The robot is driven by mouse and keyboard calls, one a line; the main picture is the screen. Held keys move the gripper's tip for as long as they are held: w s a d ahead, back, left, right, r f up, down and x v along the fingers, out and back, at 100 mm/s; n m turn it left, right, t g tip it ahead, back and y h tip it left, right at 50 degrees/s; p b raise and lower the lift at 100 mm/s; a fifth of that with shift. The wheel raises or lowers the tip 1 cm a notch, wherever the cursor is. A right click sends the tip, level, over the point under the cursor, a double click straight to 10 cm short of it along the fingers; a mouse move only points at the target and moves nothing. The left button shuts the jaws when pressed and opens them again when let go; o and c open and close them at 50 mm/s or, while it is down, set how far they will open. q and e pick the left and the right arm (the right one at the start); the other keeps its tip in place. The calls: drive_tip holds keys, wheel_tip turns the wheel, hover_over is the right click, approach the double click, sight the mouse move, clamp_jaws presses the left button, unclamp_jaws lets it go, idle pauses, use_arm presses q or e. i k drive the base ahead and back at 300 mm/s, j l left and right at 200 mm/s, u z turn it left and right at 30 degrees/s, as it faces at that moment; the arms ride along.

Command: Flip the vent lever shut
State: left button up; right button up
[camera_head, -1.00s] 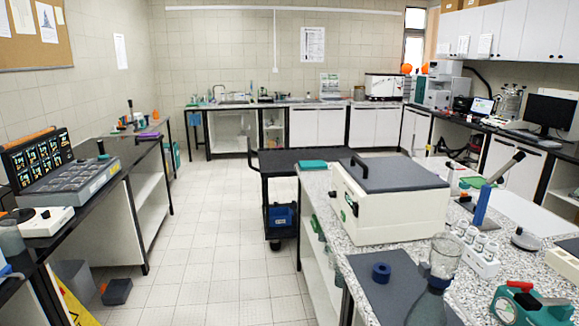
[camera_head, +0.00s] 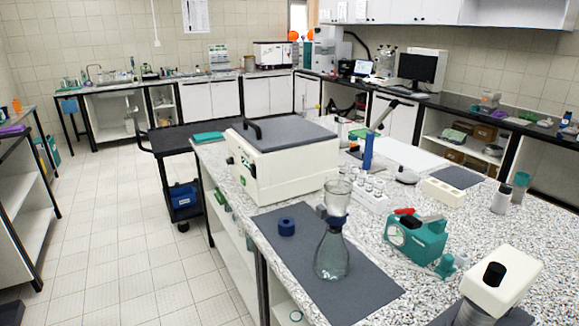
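A teal pump-like device (camera_head: 415,240) with a round pale dial stands on the speckled bench at the right. On its top are a small red piece (camera_head: 404,211) and a grey lever-like bar (camera_head: 431,218). I cannot tell for sure which of these is the vent lever, nor whether it is open or shut. A glass flask (camera_head: 331,255) with a blue collar and a clear funnel (camera_head: 338,197) on top stands upright on a dark mat, left of the teal device. Neither of my grippers shows in this view.
The dark mat (camera_head: 352,304) also bears a blue ring (camera_head: 287,227). A cream box with a grey lid (camera_head: 285,165) stands behind. A white device with a black knob (camera_head: 513,278) stands at the lower right. A black cart (camera_head: 170,140) is left of the bench; the floor (camera_head: 110,240) is open.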

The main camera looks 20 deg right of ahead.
sight(410, 211)
drive_tip(key=i+j+z, duration=0.1)
drive_tip(key=z, duration=0.65)
